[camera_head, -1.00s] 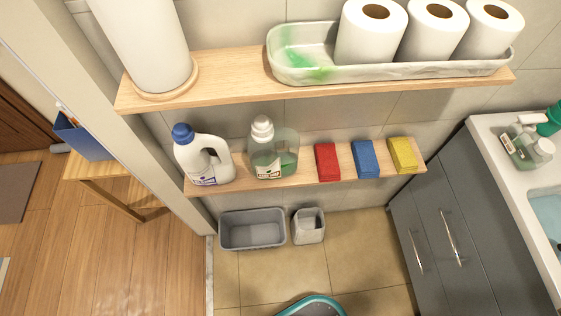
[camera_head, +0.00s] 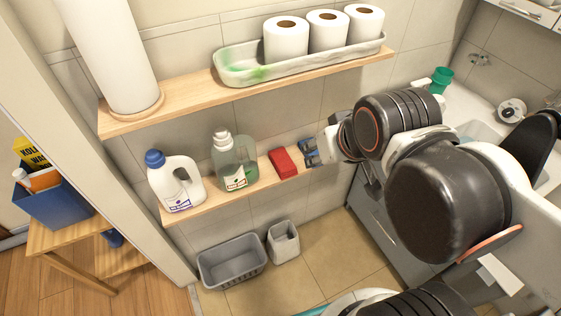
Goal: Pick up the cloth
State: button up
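A red folded cloth (camera_head: 284,163) lies on the lower wooden shelf (camera_head: 203,198). A blue folded cloth (camera_head: 305,144) shows just right of it, partly covered by my gripper (camera_head: 314,154). The yellow cloth is hidden behind my arm. My gripper comes in from the right, with its tips at the blue cloth. I cannot tell whether the fingers are open or closed, or whether they touch it.
A white detergent bottle (camera_head: 176,182) and a green-liquid bottle (camera_head: 234,160) stand left of the cloths. The upper shelf (camera_head: 180,107) holds a tray (camera_head: 236,73) with paper rolls. A grey basket (camera_head: 231,263) and a small bin (camera_head: 284,242) are on the floor.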

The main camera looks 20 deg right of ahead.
aim_at(285, 167)
jog(key=k+l+z, duration=0.15)
jog(key=z, duration=1.55)
jog(key=u, duration=1.8)
jog(key=k+j+u, duration=0.1)
jog(key=j+u, duration=0.6)
jog(key=j, duration=0.2)
jog(key=l, duration=0.2)
jog(key=i+z, duration=0.05)
